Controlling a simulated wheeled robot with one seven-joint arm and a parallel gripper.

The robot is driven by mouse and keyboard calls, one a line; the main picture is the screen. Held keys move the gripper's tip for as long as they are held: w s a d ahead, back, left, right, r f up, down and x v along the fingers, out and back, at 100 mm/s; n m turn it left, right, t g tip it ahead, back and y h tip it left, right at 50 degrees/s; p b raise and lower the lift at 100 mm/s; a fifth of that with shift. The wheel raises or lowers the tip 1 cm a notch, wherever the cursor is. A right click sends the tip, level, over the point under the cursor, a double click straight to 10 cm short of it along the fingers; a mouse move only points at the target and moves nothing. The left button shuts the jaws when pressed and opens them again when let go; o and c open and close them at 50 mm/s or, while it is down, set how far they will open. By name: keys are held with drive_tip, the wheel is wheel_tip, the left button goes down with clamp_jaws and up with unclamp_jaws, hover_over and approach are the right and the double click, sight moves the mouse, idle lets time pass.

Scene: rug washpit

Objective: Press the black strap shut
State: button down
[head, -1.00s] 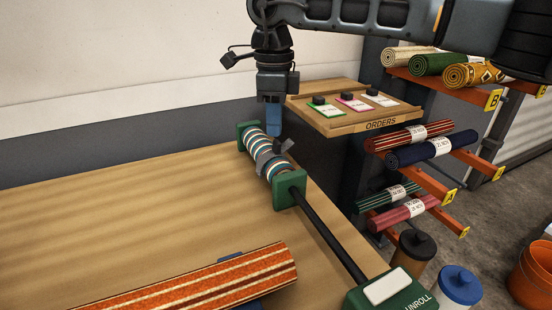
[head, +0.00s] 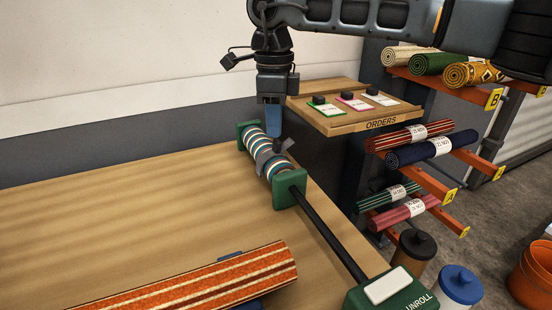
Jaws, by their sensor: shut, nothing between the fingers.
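A small rolled rug with teal, white and orange stripes (head: 254,141) lies between two green end blocks (head: 289,190) at the far edge of the table. A dark grey-black strap (head: 265,158) goes around the roll, and a loose end (head: 284,146) sticks up at its right side. My gripper (head: 273,133) points down with its blue fingers shut, just above the roll and close to the strap's raised end. I cannot tell whether the fingertips touch the strap.
A black rod runs from the near green block to a green box marked UNROLL (head: 400,290). An orange striped roll (head: 200,283) lies at the front of the table (head: 120,220). An ORDERS shelf (head: 375,124) and a rug rack stand at right.

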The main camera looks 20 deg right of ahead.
sight(274, 145)
drive_tip(key=shift+f+b, duration=0.3)
drive_tip(key=shift+f, duration=0.35)
drive_tip(key=shift+r, duration=0.1)
idle(0.3)
wheel_tip(274, 145, up, 8)
drive_tip(key=p, duration=0.4)
drive_tip(key=shift+p, duration=0.4)
idle(0.4)
